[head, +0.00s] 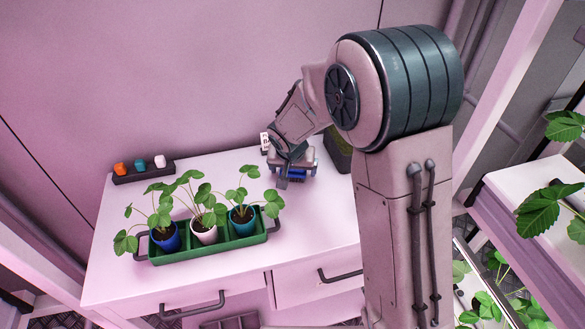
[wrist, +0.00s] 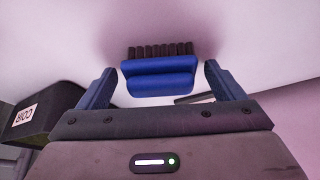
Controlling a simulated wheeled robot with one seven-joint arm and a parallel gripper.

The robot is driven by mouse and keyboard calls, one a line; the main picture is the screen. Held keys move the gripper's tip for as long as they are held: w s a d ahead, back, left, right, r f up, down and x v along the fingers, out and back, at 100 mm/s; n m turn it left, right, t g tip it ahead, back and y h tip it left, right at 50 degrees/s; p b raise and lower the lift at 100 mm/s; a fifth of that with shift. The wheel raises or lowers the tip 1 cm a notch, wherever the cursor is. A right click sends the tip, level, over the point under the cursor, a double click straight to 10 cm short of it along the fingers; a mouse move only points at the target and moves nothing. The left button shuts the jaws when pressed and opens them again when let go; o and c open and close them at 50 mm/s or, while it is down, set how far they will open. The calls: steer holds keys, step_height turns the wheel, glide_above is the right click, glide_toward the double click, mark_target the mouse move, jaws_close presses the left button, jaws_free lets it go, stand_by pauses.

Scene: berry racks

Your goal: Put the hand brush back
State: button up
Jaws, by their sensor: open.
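The hand brush (wrist: 158,85) shows in the wrist view, with a blue body and a row of dark bristles at its far side. It lies just ahead of my gripper (wrist: 159,76), between the lines of its two blue-tipped fingers. The fingers are apart, with a gap visible on each side of the brush. In the head view my gripper (head: 292,178) is low over the back right of the white bench (head: 325,215). A bit of blue shows under it, and I cannot tell there whether it is brush or finger. The gripper hides most of the brush in that view.
A dark box labelled COIR (wrist: 45,108) stands left of my gripper in the wrist view. A green tray (head: 250,240) with three potted plants is in front-left of the gripper. A dark rack (head: 143,172) with small coloured items stands at the back left.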

steer(key=v, duration=1.2)
steer(key=s+d+r, duration=0.1)
steer(key=s+d, duration=0.7)
steer(key=s, duration=0.2)
steer(key=s+d+r+n+g, duration=0.1)
steer(key=s+d, duration=0.7)
steer(key=s, duration=0.3)
steer(key=shift+b, duration=0.35)
